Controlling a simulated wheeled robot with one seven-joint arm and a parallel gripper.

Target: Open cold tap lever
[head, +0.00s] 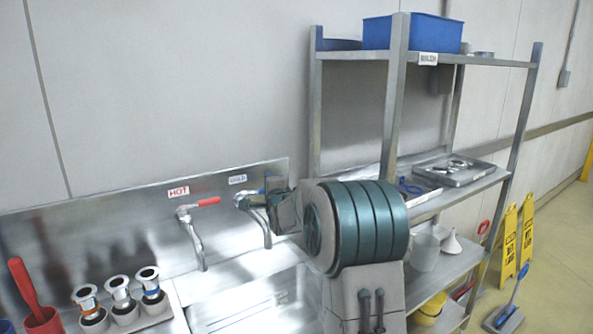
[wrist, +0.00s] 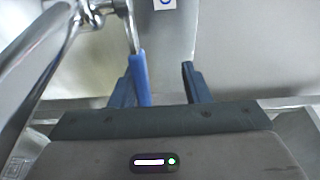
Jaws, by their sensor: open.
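The cold tap (head: 265,226) is a chrome spout on the steel splashback, under a small blue-lettered label (head: 237,179). Its blue lever (head: 261,191) sticks out to the right in the head view, its end largely hidden by my gripper and arm. In the wrist view the blue lever (wrist: 140,76) lies between my fingers, close beside the left one; I cannot tell whether they touch. My gripper (wrist: 163,88) is open, with a clear gap between the lever and the right finger. The tap's chrome pipe (wrist: 35,70) fills the wrist view's left side.
The hot tap (head: 194,235) with a red lever (head: 208,202) stands left of the cold tap. A sink basin (head: 245,310) lies below. Metal cups (head: 122,290) and a red container (head: 45,320) stand at left. A steel shelf rack (head: 397,95) rises closely behind my arm.

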